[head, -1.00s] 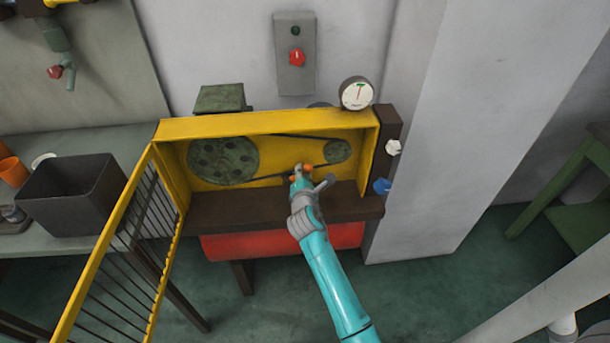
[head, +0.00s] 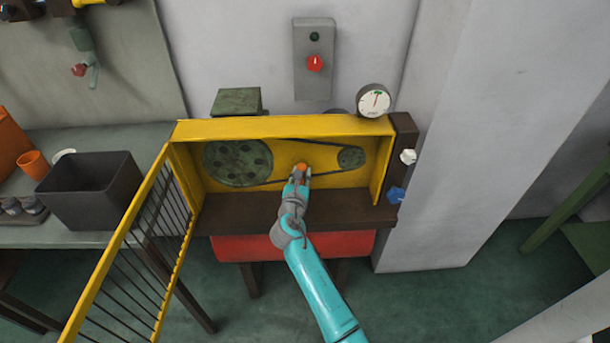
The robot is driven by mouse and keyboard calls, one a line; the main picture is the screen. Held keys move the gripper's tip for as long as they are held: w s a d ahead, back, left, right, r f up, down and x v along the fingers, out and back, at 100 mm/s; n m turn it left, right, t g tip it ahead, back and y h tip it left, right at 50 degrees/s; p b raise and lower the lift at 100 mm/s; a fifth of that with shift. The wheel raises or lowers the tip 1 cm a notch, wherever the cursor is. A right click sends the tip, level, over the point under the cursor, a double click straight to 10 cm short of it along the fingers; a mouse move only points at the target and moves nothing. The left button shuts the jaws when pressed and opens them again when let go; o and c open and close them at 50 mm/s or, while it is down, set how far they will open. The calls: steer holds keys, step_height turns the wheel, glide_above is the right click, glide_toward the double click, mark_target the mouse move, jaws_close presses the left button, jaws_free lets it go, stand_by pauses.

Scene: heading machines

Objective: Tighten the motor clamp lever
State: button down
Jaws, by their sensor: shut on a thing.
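In the head view, an orange piece (head: 303,167), which appears to be the motor clamp lever's end, shows at the tip of my gripper (head: 300,174). My gripper is shut on it, inside the open yellow guard box (head: 282,127). The fingers hide most of the lever, so its angle cannot be told. A large green pulley (head: 238,162) is on the left of the box and a small pulley (head: 351,158) on the right. A dark belt runs around both. A round dial gauge (head: 374,101) stands on the box's top right; its needle points about upward at a green mark.
The yellow barred guard door (head: 120,255) hangs open at left. A black bin (head: 92,190) stands on the left bench. A grey switch box (head: 314,75) with a red knob is on the wall. White (head: 408,156) and blue (head: 396,194) knobs are right of the box.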

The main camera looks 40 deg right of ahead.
steer(key=shift+w+a+r+n, duration=0.1)
steer(key=shift+w+a+n, duration=0.1)
steer(key=shift+n, duration=0.3)
steer(key=c, duration=1.1)
jaws_free()
steer(key=shift+s+a, duration=0.15)
steer(key=shift+a, duration=0.05)
steer(key=f+v, duration=0.1)
steer(key=v, duration=1)
steer(key=shift+s+a+r, duration=0.2)
steer(key=shift+a+r, duration=0.05)
steer(key=shift+r, duration=0.1)
